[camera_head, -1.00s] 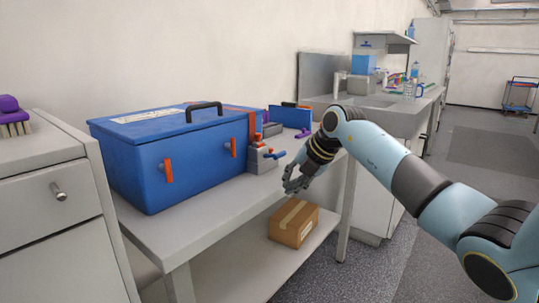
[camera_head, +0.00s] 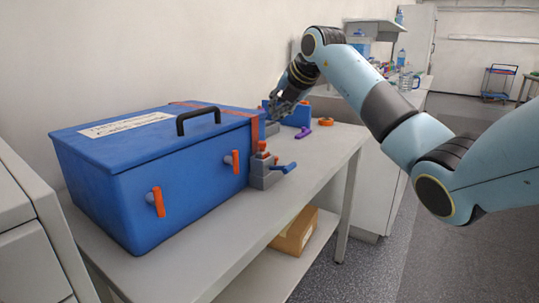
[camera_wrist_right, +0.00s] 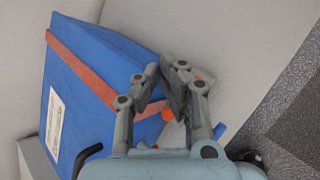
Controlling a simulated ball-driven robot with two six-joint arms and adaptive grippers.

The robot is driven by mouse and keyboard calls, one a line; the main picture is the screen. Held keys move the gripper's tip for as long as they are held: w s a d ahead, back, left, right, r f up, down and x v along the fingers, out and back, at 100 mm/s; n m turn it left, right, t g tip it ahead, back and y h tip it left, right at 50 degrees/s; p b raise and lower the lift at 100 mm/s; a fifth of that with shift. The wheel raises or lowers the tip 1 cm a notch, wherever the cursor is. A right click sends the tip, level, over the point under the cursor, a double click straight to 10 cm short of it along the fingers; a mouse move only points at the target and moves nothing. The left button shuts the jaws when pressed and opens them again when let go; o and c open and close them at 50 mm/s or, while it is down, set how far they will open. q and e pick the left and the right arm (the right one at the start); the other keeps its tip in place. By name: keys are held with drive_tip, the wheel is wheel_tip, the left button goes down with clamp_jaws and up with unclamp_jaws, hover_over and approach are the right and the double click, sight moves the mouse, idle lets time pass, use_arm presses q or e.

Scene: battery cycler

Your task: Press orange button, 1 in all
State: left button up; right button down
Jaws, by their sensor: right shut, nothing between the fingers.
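The orange button (camera_head: 262,146) sits on top of a grey device (camera_head: 262,172) with a blue lever, beside the right end of the blue box on the bench. In the right wrist view an orange spot that looks like the button (camera_wrist_right: 167,115) shows just below the fingertips, partly framed by the fingers. My right gripper (camera_head: 278,112) is shut and empty. It hangs above and behind the device, pointing down, apart from the button as far as I can tell. My left gripper is in neither current view.
The large blue box (camera_head: 150,170) with a black handle and orange latches fills the left of the bench (camera_head: 205,262). A smaller blue box (camera_head: 297,115), a purple clamp (camera_head: 303,133) and an orange item (camera_head: 326,121) lie behind. A cardboard box (camera_head: 296,232) sits on the lower shelf.

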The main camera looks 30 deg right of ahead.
wheel_tip(320, 180, down, 8)
drive_tip(key=b, duration=0.5)
drive_tip(key=shift+r+b, duration=0.2)
drive_tip(key=shift+b, duration=0.15)
drive_tip(key=shift+f+b, duration=0.3)
drive_tip(key=shift+f, duration=0.3)
use_arm(q)
wheel_tip(320, 180, down, 6)
drive_tip(key=s, duration=0.2)
drive_tip(key=shift+s, duration=0.3)
drive_tip(key=shift+f, duration=0.1)
use_arm(e)
drive_tip(key=shift+f, duration=0.1)
drive_tip(key=shift+f, duration=0.3)
